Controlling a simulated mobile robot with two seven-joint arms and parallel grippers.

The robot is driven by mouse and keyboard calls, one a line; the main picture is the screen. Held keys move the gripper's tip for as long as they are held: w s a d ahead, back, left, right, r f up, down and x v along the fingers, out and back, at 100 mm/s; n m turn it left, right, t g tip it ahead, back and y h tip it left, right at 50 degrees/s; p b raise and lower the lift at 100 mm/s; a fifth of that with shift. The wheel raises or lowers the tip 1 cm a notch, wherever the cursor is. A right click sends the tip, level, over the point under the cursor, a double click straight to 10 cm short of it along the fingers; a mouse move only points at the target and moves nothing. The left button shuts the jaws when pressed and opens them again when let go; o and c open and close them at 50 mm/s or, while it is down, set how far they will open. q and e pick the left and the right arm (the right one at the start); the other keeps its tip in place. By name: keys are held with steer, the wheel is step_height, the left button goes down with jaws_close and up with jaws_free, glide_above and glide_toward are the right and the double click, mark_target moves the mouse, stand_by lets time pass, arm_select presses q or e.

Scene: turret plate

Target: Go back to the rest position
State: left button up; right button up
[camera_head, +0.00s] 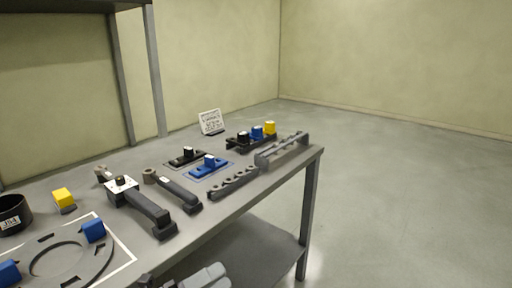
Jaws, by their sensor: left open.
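My left gripper (190,281) shows only partly at the bottom edge, in front of the table's (232,209) near edge. It is open, and I see nothing held in it. Most of it and its arm are cut off by the frame. My right gripper is not in view. The dark grey turret plate (101,263) lies at the lower left inside a white outline, with a large round hole. Blue blocks (93,230) sit at its edge, one of them cut off at the left.
Two dark handled tools (150,212) lie mid-table. A yellow block (64,197) and a black cup (14,214) stand at left. Toward the far end are a blue fixture (209,167), a rack with black, blue and yellow pieces (257,134) and grey holders (233,182). The floor at right is clear.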

arm_select(q)
steer(key=s+a+f+n+y, duration=0.4)
steer(key=f+n, duration=0.3)
steer(key=n, duration=0.3)
steer(key=s+a+f+n+y, duration=0.4)
steer(key=s+f+n+y, duration=0.2)
steer(key=f+n, duration=0.2)
steer(key=s+a+f+n+y, duration=0.4)
steer(key=f+n, duration=0.4)
steer(key=n, duration=0.3)
steer(key=shift+s+a+n+y, duration=0.2)
steer(key=shift+s+n+y, duration=0.2)
steer(key=shift+s+y, duration=0.5)
